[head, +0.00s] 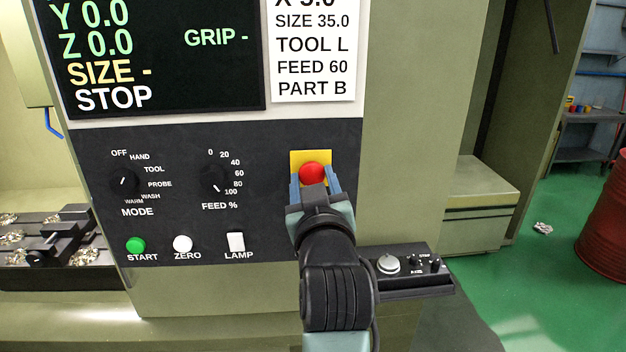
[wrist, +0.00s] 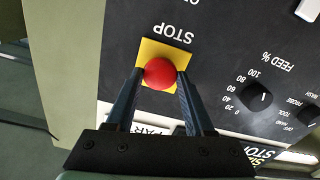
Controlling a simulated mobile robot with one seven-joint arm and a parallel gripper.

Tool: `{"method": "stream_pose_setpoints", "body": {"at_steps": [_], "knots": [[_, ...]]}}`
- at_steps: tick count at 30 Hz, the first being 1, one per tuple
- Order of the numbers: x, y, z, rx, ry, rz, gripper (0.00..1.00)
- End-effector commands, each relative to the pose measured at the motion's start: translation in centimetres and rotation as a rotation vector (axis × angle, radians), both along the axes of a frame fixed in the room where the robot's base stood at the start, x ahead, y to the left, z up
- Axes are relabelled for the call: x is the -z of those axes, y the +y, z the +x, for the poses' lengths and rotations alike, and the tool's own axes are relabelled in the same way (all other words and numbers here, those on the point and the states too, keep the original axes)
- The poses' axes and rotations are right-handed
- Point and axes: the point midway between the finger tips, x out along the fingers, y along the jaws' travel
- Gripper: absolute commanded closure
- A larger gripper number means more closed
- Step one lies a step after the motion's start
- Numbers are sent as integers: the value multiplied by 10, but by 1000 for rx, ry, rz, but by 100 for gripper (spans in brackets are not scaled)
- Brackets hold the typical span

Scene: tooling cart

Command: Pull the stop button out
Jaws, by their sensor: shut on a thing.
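The stop button is a round red knob (head: 313,173) on a yellow square plate (head: 298,156) on the dark control panel. It also shows in the wrist view as a red knob (wrist: 160,73) on the yellow plate (wrist: 150,47), with the upside-down label STOP beside it. My gripper (head: 314,183) reaches the button from the front and below. In the wrist view my gripper (wrist: 160,76) has one blue finger on each side of the knob, shut on it. Whether the button is in or out is hard to tell. The screen reads STOP at the bottom left.
Left on the panel are the MODE dial (head: 123,181), the FEED dial (head: 213,179), the green START button (head: 135,245), the white ZERO button (head: 183,243) and the LAMP switch (head: 236,242). A small jog box (head: 410,271) juts out at lower right, close to my arm.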

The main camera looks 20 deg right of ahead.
Motion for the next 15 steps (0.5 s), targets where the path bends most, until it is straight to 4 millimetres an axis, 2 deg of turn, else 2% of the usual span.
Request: {"method": "stream_pose_setpoints", "body": {"at_steps": [2, 15], "knots": [[0, 0, 0, 0, 0, 0, 100], [0, 2, -5, 0, 1, 0, 100]]}}
